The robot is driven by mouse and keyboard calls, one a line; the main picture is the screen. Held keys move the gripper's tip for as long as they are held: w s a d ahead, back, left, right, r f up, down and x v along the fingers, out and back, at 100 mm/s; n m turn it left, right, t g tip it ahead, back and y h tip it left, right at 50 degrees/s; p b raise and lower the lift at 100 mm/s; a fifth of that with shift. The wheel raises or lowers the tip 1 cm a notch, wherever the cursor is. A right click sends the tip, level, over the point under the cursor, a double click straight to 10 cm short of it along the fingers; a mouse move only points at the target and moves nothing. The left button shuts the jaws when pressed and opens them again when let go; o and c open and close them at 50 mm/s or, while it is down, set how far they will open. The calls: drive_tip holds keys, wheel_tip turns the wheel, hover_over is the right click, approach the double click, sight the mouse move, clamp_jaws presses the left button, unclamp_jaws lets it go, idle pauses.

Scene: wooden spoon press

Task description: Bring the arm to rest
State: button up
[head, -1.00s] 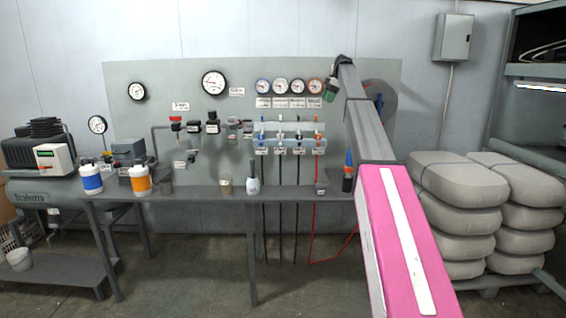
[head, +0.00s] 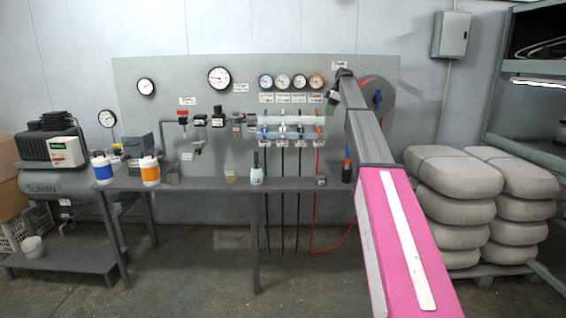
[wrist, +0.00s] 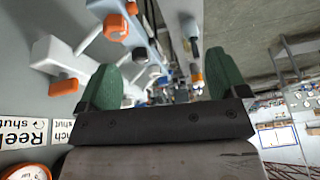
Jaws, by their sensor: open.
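My arm, with a pink link and grey links, reaches forward and up on the right of the head view, ending close to the grey gauge board (head: 150,120). My gripper (head: 332,101) is small there, at the arm's tip, left of the hose reel (head: 379,95). In the wrist view my gripper (wrist: 163,66) shows two green fingers spread well apart, with nothing held between them. White fittings with orange caps (wrist: 62,86) show to the left of the left finger, at close range; I cannot tell whether they touch.
A grey bench (head: 210,184) runs below the board, bearing bottles and jars. A compressor (head: 50,150) stands at left. Stacked grey sacks (head: 455,205) are at right, beside shelving (head: 530,152). The concrete floor (head: 190,265) before the bench is clear.

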drive_tip(key=s+a+f+m+h, duration=0.1)
drive_tip(key=s+f+m, duration=0.2)
drive_tip(key=s+f, duration=0.65)
drive_tip(key=s+a+f+m, duration=0.1)
drive_tip(key=s+f+m, duration=0.2)
drive_tip(key=s+f, duration=0.7)
drive_tip(key=s+a+f+m+h, duration=0.1)
drive_tip(key=s+f+m, duration=0.3)
drive_tip(key=f, duration=1.1)
drive_tip(key=s+f+m, duration=0.2)
drive_tip(key=s+f, duration=0.3)
drive_tip(key=s, duration=0.5)
drive_tip(key=s+f+m+h, duration=0.1)
drive_tip(key=s+f+m, duration=0.1)
drive_tip(key=s+f, duration=0.4)
drive_tip(key=s+f+m+h, duration=0.1)
drive_tip(key=s+f, duration=0.4)
drive_tip(key=s, duration=1)
drive_tip(key=shift+s+a+f+m, duration=0.2)
drive_tip(key=shift+a+f+m, duration=0.15)
drive_tip(key=shift+m, duration=0.35)
